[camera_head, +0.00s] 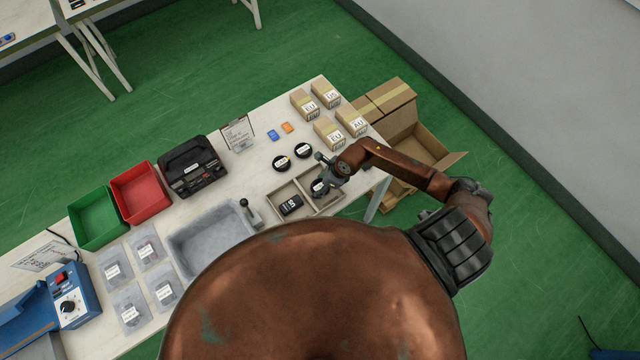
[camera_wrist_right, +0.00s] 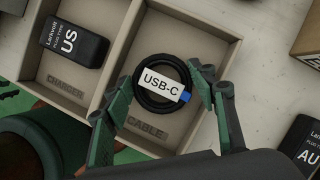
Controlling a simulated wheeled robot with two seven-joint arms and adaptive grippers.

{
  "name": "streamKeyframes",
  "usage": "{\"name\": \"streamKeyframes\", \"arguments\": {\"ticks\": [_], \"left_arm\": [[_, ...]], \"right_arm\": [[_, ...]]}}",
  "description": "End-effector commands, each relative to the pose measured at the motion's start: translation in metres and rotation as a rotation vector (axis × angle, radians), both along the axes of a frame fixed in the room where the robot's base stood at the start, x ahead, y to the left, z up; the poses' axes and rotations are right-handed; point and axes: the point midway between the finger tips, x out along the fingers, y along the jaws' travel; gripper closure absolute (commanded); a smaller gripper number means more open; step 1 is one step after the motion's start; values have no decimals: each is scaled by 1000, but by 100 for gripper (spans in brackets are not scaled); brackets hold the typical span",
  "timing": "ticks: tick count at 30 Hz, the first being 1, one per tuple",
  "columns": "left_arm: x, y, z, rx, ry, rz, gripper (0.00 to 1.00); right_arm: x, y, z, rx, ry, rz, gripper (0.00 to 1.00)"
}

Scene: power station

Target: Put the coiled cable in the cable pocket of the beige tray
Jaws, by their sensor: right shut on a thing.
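The coiled black cable (camera_wrist_right: 163,101) has a white USB-C label and a blue connector. My right gripper (camera_wrist_right: 162,78) is shut on it, one finger on each side of the coil. The coil is over or in the CABLE pocket of the beige tray (camera_wrist_right: 118,42); I cannot tell whether it touches the floor. In the head view the right gripper (camera_head: 325,182) is at the right half of the tray (camera_head: 281,194) and partly covers the coil (camera_head: 317,188). A black US charger (camera_wrist_right: 73,43) lies in the CHARGER pocket. My left gripper is not in view.
Two more black coils (camera_head: 281,163) (camera_head: 303,150) lie behind the tray. Several labelled cardboard boxes (camera_head: 329,132) stand at the table's far right end. A grey bin (camera_head: 210,238) is left of the tray. A black AU charger (camera_wrist_right: 300,148) lies outside the tray.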

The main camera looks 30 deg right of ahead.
Motion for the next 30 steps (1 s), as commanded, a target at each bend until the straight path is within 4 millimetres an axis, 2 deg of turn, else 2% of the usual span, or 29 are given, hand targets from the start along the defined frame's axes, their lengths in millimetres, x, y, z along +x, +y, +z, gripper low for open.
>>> {"name": "streamKeyframes", "arguments": {"ticks": [2,3,6,17,20,30], "left_arm": [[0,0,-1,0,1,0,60],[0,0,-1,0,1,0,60],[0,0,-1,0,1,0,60],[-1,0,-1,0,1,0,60],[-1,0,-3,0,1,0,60],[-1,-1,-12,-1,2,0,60]], "right_arm": [[0,0,0,0,0,0,72],[0,0,-1,0,0,0,46],[0,0,0,0,0,0,40],[-1,-2,7,-1,-2,0,40],[-5,-7,19,-3,-3,3,40],[-25,-25,82,-4,-1,2,40]]}}
